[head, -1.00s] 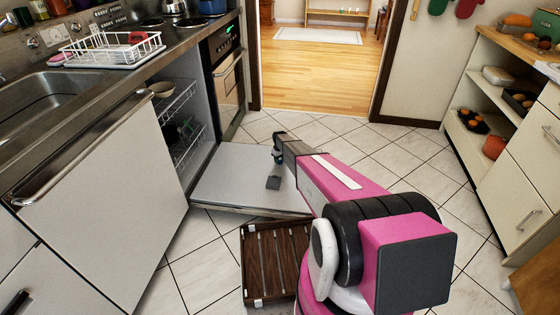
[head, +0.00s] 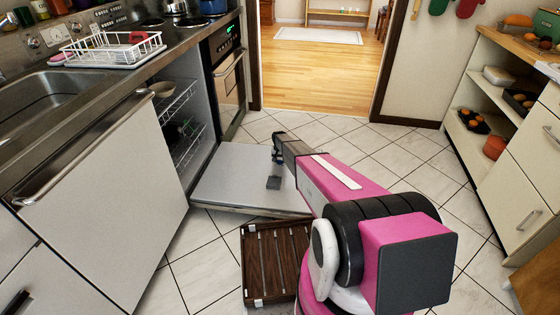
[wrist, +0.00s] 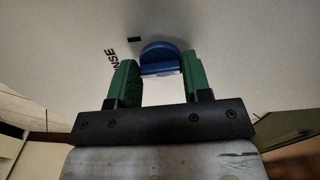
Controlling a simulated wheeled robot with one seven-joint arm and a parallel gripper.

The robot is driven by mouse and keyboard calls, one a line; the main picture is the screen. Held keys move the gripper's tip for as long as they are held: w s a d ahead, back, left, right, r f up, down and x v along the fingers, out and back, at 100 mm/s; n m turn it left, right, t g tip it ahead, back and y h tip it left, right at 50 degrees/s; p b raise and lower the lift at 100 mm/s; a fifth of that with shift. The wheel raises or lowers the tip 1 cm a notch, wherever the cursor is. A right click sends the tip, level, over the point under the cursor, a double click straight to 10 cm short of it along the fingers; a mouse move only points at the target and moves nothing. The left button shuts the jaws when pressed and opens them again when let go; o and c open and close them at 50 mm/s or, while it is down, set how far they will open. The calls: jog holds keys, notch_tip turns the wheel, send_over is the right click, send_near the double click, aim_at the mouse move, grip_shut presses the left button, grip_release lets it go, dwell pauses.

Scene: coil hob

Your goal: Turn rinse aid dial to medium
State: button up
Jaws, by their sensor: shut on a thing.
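The rinse aid dial (wrist: 160,52) is a blue round knob on a pale panel in the wrist view. Part of a printed word, reading "NSE", and a short dark mark (wrist: 134,39) lie to its left. My gripper (wrist: 160,70) has its two green fingers on either side of the dial and is shut on it. The fingers hide part of the dial's sides. In the head view, my gripper (head: 277,156) is low over the opened dishwasher door (head: 230,185), close to a dark patch (head: 273,183) on it. The dial is not clear there.
The dishwasher's racks (head: 187,143) are inside its cavity, left of my arm. A dark slatted wooden crate (head: 250,290) is on the floor in front of the door. The counter with the sink (head: 50,100) runs along the left. Tiled floor is clear right of my arm.

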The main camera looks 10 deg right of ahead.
aim_at(279, 162)
jog(key=shift+m, duration=0.4)
jog(key=o, duration=0.9)
jog(key=r, duration=1.1)
jog(key=shift+a, duration=0.25)
jog(key=shift+s+f, duration=0.1)
